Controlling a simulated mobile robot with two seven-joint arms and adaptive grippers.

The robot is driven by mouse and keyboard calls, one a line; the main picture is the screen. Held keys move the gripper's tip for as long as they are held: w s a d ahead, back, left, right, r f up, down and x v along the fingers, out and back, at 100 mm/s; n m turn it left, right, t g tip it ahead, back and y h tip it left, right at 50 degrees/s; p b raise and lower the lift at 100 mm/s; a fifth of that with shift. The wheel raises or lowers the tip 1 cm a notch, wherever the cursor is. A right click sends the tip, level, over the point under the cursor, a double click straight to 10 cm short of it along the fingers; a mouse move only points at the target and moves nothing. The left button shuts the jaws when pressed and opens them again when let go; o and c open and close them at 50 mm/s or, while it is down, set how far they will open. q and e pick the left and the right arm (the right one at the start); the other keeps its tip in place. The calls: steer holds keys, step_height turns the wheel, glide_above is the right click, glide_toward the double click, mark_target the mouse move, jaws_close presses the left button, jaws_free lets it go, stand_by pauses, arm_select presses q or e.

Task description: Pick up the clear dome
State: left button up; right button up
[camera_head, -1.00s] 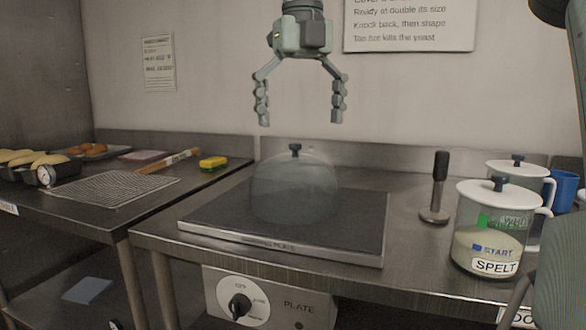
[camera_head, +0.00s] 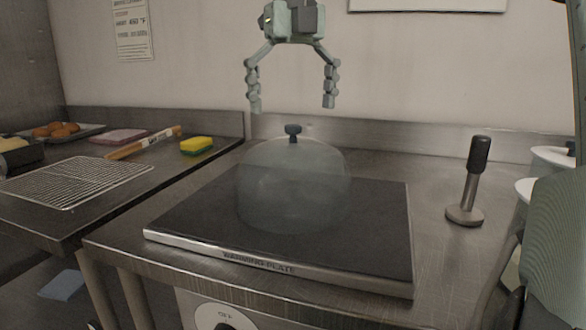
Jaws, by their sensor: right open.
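The clear dome (camera_head: 293,188) sits upright on the dark warming plate (camera_head: 375,235), near its middle. It is see-through and has a small dark knob (camera_head: 293,131) on top. My right gripper (camera_head: 291,104) hangs fingers down above the dome, a little over the knob. Its two fingers are spread wide apart and hold nothing, and they do not touch the dome. My left gripper is not in view.
A tamper (camera_head: 470,180) stands on the steel counter right of the plate. White-lidded jars (camera_head: 552,160) are partly hidden at the right edge by my arm. On the left are a wire rack (camera_head: 78,181), a yellow sponge (camera_head: 196,145) and a tray of rolls (camera_head: 57,131).

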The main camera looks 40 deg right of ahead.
mark_target(293, 125)
step_height(293, 125, down, 4)
steer(key=shift+w+d+f, duration=0.1)
steer(key=shift+w+f, duration=0.05)
steer(key=shift+f, duration=0.05)
steer(key=shift+c, duration=0.2)
